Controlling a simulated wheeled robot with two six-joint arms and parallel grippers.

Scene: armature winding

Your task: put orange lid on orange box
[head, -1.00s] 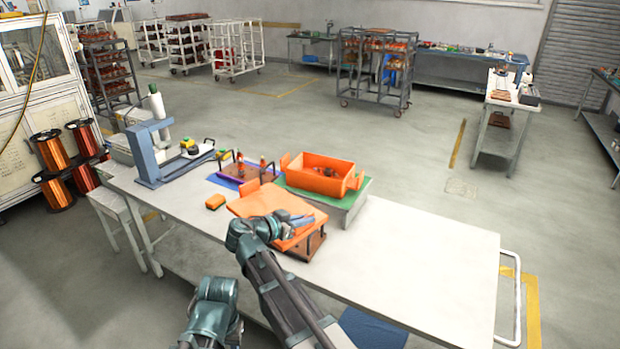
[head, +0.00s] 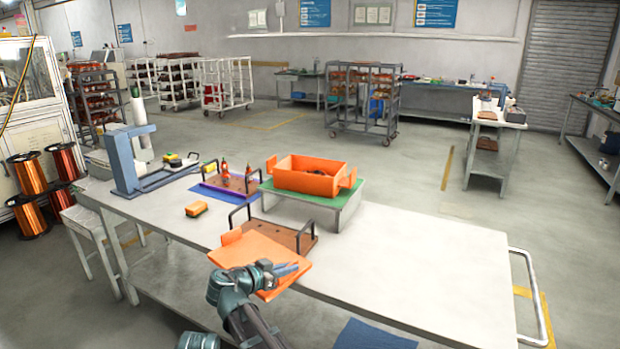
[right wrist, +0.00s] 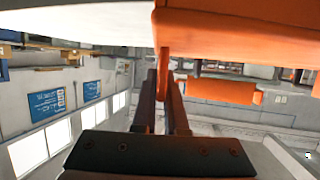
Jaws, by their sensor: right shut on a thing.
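The orange box (head: 308,182) is open at the top and stands on a green-topped stand (head: 346,197) on the white table. A dark item shows inside it. The orange lid (head: 255,250) is a flat panel with a raised tab at its far left end. My right gripper (head: 288,269) is shut on the near right edge of the lid, nearer to me than the box. In the right wrist view, the fingers (right wrist: 163,98) pinch the lid (right wrist: 235,30), and the orange box (right wrist: 222,91) shows beyond it. My left gripper is out of view.
A brown tray with black handles (head: 290,236) lies between lid and stand, partly hidden by the lid. A second brown tray (head: 232,187), a yellow-orange block (head: 196,208) and a blue-grey frame (head: 128,165) are further left. The table's right part (head: 420,260) is clear.

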